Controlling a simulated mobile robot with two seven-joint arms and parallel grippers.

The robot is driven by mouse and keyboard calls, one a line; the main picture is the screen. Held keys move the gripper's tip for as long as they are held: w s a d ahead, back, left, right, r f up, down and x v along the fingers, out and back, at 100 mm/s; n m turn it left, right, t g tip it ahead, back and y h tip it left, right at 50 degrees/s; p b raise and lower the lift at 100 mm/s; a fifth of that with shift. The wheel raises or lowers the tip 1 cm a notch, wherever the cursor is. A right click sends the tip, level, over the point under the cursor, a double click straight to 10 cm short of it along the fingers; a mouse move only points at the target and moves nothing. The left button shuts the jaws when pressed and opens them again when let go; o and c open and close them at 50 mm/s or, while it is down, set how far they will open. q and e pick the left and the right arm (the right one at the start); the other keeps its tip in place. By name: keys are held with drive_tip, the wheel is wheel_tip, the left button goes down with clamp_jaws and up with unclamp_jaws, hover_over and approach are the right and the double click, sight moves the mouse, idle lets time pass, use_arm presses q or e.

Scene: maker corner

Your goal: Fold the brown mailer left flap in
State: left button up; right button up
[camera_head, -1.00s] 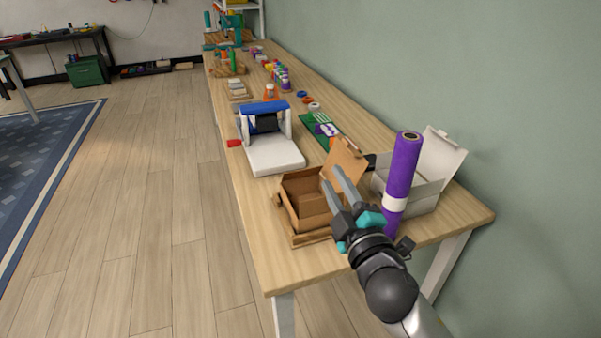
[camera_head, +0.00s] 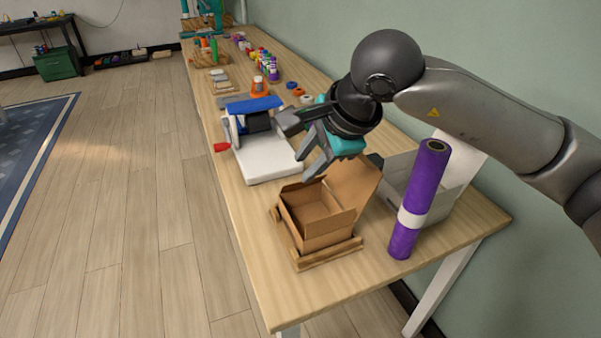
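The brown mailer (camera_head: 328,238) is an open cardboard box near the table's front end, on a wooden tray-like base (camera_head: 333,256). Its large lid panel (camera_head: 356,186) stands up at the back right. I look into its inside, which seems empty. A narrow strip of card shows along its left side, but I cannot tell clearly how the left flap lies. My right gripper (camera_head: 307,166) is above and behind the mailer's far left corner, fingers apart, with nothing between them. It appears clear of the cardboard. My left gripper is not in view.
A purple roll (camera_head: 421,195) stands right of the mailer, in front of a grey-white open box (camera_head: 440,203). A white and blue machine (camera_head: 268,162) stands behind on the left. The table's (camera_head: 283,300) front corner is bare. A green wall runs along the right.

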use_arm(q)
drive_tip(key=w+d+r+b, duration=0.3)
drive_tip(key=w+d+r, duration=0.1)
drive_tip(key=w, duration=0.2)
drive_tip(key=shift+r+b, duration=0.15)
drive_tip(key=shift+b, duration=0.2)
use_arm(e)
drive_tip(key=shift+t+h, duration=0.4)
drive_tip(key=shift+h, duration=0.4)
drive_tip(key=shift+w+d+f, duration=0.1)
drive_tip(key=shift+w+f, duration=1.45)
drive_tip(key=shift+f, duration=0.45)
drive_tip(key=shift+w+d+f, duration=0.1)
drive_tip(key=shift+w+f, duration=1.45)
drive_tip(key=shift+f, duration=0.4)
drive_tip(key=shift+w+d+f, duration=0.1)
drive_tip(key=shift+w+f, duration=1.45)
drive_tip(key=shift+f, duration=0.45)
clamp_jaws()
